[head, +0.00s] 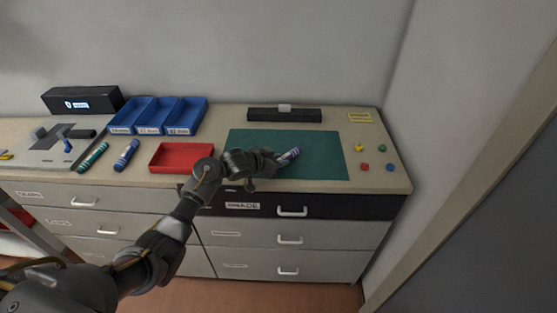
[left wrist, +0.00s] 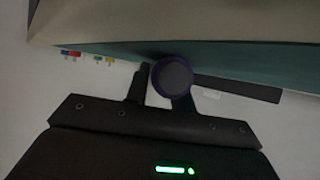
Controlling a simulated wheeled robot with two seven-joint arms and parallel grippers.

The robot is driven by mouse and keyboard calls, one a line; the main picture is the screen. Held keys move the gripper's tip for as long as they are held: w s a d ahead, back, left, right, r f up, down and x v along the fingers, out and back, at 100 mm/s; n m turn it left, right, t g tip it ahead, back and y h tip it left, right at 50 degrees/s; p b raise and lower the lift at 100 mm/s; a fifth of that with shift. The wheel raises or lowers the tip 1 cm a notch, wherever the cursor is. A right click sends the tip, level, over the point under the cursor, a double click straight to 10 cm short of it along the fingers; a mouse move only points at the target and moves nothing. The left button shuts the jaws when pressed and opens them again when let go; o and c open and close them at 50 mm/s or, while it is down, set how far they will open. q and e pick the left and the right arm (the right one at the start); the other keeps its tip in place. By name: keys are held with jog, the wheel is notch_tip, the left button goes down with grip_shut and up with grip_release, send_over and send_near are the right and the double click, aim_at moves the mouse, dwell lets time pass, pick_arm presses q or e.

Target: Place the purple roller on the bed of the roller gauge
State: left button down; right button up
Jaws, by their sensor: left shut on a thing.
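The purple roller (head: 289,156) is in my left gripper (head: 272,160), near the front middle of the green mat. In the left wrist view the roller (left wrist: 172,77) shows end-on as a purple ring with a grey face, between the two fingers of my left gripper (left wrist: 160,88), which is shut on it. A long black bar with a small grey block on top (head: 284,114) stands behind the mat; it may be the roller gauge, but I cannot tell for sure. The roller is apart from it. My right gripper is not in view.
The green mat (head: 325,160) is otherwise clear. A red tray (head: 157,167), blue bins (head: 137,101), a teal roller (head: 93,157), a blue roller (head: 126,156) and a grey plate with a fixture (head: 38,156) are left. Small coloured knobs (head: 365,167) are right.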

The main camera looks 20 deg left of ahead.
pick_arm(q)
jog(key=c, duration=1.2)
grip_release()
jog(key=shift+f, duration=0.15)
jog(key=shift+r, duration=0.3)
jog(key=v, duration=1.2)
jog(key=shift+f+p, duration=0.15)
jog(key=shift+p, duration=0.2)
